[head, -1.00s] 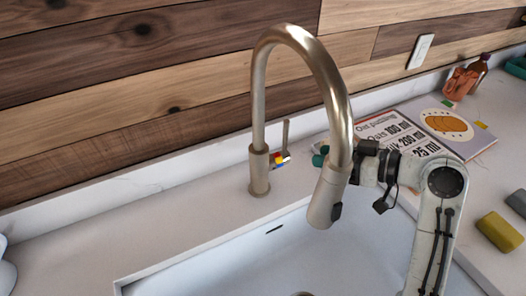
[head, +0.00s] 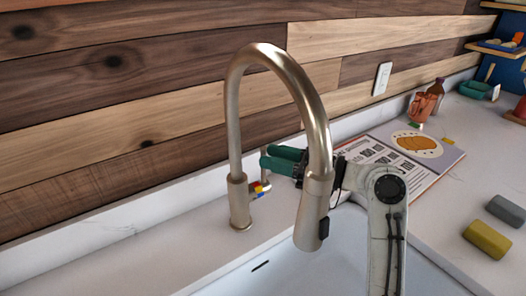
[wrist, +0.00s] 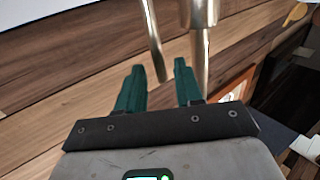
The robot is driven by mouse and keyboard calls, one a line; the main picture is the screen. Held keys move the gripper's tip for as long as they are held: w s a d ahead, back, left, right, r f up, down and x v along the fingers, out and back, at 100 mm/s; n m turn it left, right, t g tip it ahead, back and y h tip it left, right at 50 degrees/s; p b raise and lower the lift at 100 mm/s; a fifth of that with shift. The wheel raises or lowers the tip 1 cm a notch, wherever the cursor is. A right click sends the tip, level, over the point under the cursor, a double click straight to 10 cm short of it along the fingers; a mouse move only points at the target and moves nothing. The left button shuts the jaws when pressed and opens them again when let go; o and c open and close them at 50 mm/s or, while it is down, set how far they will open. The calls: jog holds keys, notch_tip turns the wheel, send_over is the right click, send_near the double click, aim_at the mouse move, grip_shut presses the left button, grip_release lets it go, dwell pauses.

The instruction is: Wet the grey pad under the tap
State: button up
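The brass tap (head: 238,140) arches over the white sink (head: 375,265). In the head view my gripper's green fingers (head: 266,160) reach left behind the spout, beside the tap body and its coloured tag (head: 258,187). In the wrist view the thin lever (wrist: 152,40) comes down between the fingertips (wrist: 158,66), with the tap pipe (wrist: 200,45) just to the right. The fingers stand apart, with gaps visible beside the lever. The grey pad (head: 505,210) lies on the counter at right. No water shows at the spout.
An olive-yellow sponge (head: 487,239) lies close to the grey pad. A recipe book (head: 405,155) lies open behind my arm. A terracotta holder (head: 422,106), brown bottle (head: 437,88) and teal dish (head: 478,90) stand farther back.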

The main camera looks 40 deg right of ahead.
aim_at(263, 180)
jog(key=shift+x, duration=1.55)
grip_shut()
